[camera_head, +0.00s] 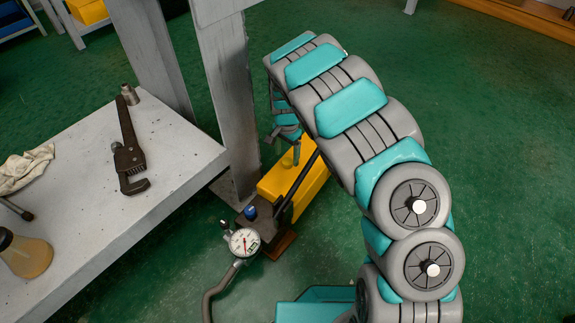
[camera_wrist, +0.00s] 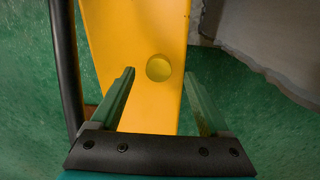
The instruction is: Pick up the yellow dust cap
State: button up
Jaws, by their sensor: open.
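A small round yellow dust cap (camera_wrist: 158,67) shows in the wrist view on top of a yellow block-like body (camera_wrist: 110,25), nearly the same colour as it. My gripper (camera_wrist: 160,75) is open and empty, with one green finger on each side of the cap in the picture. The gap in height between fingertips and cap is hard to judge.
A black bar (camera_wrist: 67,70) runs along the yellow body's left side in the wrist view. A gauge (camera_head: 244,242) with a hose stands before it. A grey bench (camera_head: 175,150) with a pipe wrench (camera_head: 128,150) is at left. Green floor is clear at right.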

aim_at(288, 164)
notch_tip(288, 164, down, 3)
jog(key=shift+d+r, duration=0.1)
grip_shut()
dwell(0.6)
